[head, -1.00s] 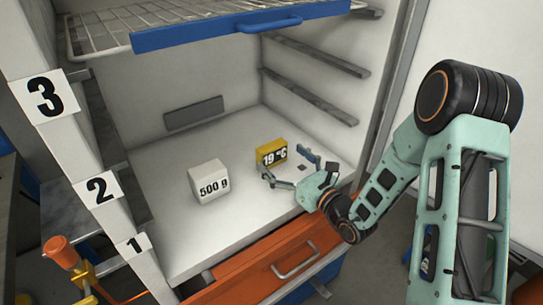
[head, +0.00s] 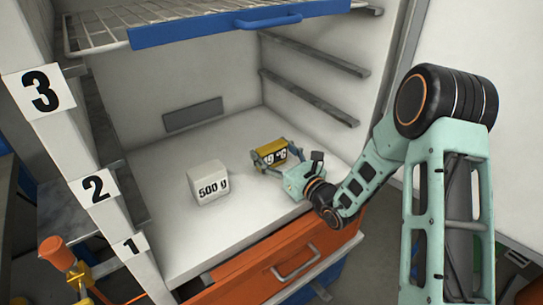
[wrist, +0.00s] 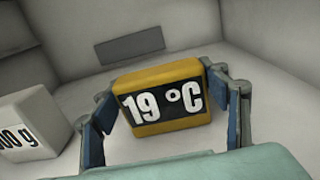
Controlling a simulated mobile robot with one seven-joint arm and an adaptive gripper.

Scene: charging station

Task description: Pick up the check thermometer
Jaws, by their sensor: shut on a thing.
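The check thermometer (head: 270,148) is a yellow block with a black face reading 19 °C. It stands on the white cabinet floor, right of the middle. It also shows in the wrist view (wrist: 134,83), centred between the fingers. My gripper (head: 272,158) reaches in from the front right and is shut on the thermometer, one blue-padded finger at each side. In the wrist view my gripper (wrist: 165,108) has its fingers against the left and right ends of the block. I cannot tell any gap between the thermometer and the floor.
A white 500 g block (head: 208,184) stands left of the thermometer. A wire shelf with a blue front (head: 215,33) hangs above. An orange drawer (head: 285,258) lies below the front edge. Side rails (head: 315,93) line the right wall. Free floor lies between the blocks.

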